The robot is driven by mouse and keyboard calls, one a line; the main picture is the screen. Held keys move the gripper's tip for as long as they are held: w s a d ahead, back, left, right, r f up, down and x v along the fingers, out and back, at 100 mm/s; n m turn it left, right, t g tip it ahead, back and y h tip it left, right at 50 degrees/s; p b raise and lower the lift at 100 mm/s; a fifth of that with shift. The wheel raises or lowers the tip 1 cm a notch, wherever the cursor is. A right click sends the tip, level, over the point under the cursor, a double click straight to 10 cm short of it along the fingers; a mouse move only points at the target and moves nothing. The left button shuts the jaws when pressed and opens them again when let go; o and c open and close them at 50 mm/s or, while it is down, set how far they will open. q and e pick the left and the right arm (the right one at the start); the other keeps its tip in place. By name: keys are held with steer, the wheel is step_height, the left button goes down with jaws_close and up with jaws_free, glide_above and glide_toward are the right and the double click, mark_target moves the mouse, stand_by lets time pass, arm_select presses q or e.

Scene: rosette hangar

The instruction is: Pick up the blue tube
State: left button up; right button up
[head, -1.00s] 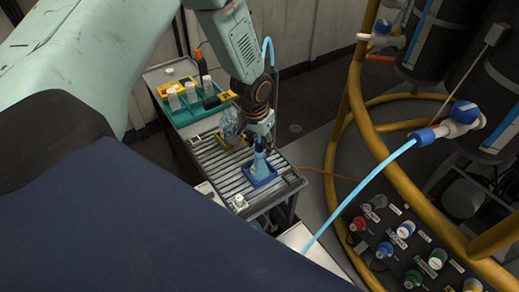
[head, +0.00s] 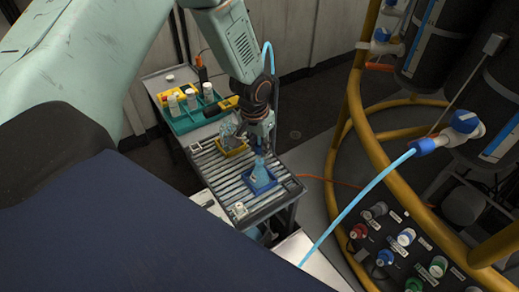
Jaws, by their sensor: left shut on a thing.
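My left gripper (head: 261,149) points down over the grey slatted bench and is shut on the narrow top of a light-blue, flask-shaped vessel (head: 261,174). The vessel is upright, its wide lower part in or just above a small blue tray (head: 273,184); I cannot tell if it touches the tray. A long light-blue tube (head: 352,205) runs from a blue-and-white connector (head: 425,145) at the right down to a white surface at bottom centre. It is well apart from my left gripper. My right gripper is not in view.
A yellow tray (head: 236,152) with a clear vessel stands left of the blue tray. Behind it is a teal rack (head: 185,122) of capped bottles. At the right are yellow rails (head: 352,110), dark tanks and a panel of coloured connectors (head: 398,258). The slatted bench (head: 226,179) has bare room.

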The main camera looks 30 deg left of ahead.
arm_select(q)
step_height(320, 180, up, 29)
steer(key=p, duration=1.5)
steer(key=shift+f, duration=0.2)
stand_by(1.3)
